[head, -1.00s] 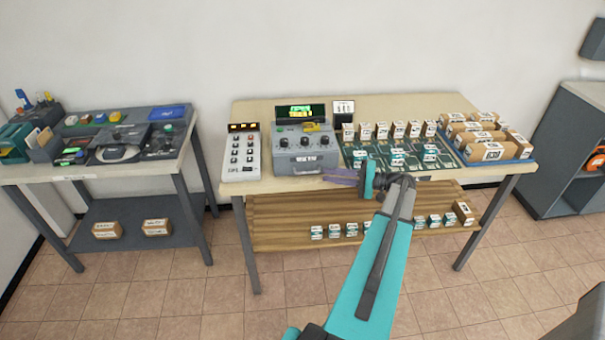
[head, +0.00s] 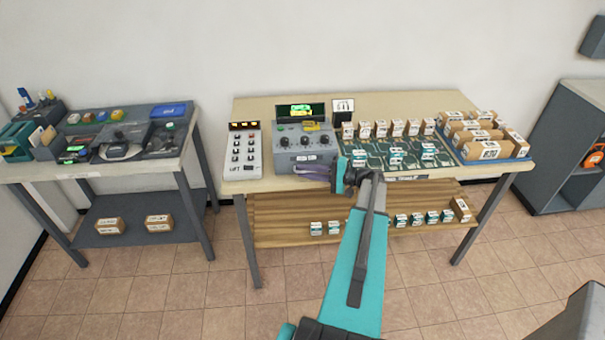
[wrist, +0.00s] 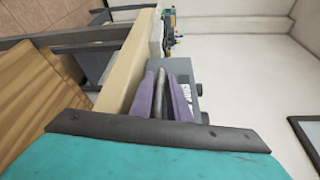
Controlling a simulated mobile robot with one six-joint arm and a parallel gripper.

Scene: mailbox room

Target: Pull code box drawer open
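The code box (head: 303,146) is a grey box with knobs on its top, standing on the table left of the middle. My gripper (head: 306,171), with purple fingers, reaches its lower front from the right and covers part of it. In the wrist view a dark curved handle bar (wrist: 160,85) on the front of the code box (wrist: 192,68) lies between my two purple fingers (wrist: 163,98). The fingers look apart, one on each side of the bar. Contact with the bar cannot be told. The drawer's edges are not clear.
A white keypad unit (head: 243,150) stands just left of the code box. A green board with small cartons (head: 396,155) lies to the right, beside a blue tray (head: 528,157) of cartons. A wooden shelf (head: 275,222) sits below the tabletop. The floor in front is clear.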

